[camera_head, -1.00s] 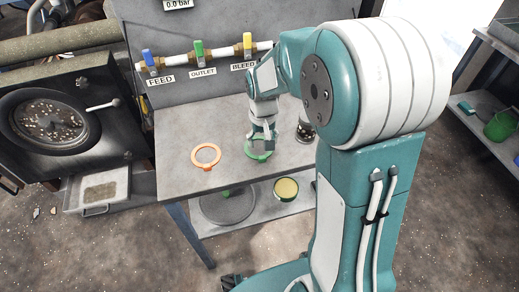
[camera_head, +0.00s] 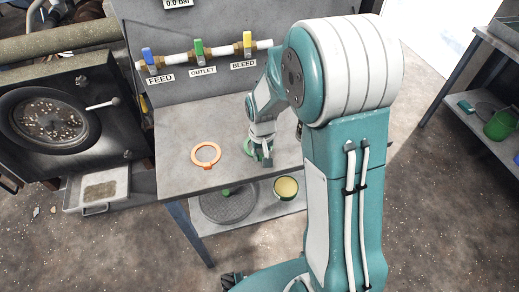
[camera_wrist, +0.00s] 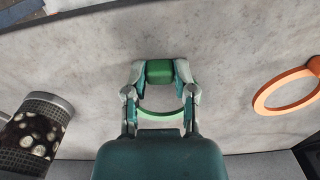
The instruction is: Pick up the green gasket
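The green gasket (camera_wrist: 160,112) is a thin ring with a thick green grip block (camera_wrist: 159,72). In the wrist view, my gripper (camera_wrist: 160,74) has its fingertips on both sides of this block, closed against it. Part of the ring shows between the fingers and the rest is hidden by my gripper body. In the head view, my gripper (camera_head: 262,158) is low at the bench, with only bits of green gasket (camera_head: 249,148) showing around it. I cannot tell whether the gasket touches the bench top.
An orange gasket (camera_head: 194,157) lies on the grey bench (camera_head: 180,125), left of my gripper. A dark mesh cylinder (camera_wrist: 33,130) stands on the other side. Feed, outlet and bleed valves (camera_head: 199,48) line the back panel. A green-rimmed container (camera_head: 286,188) sits on the lower shelf.

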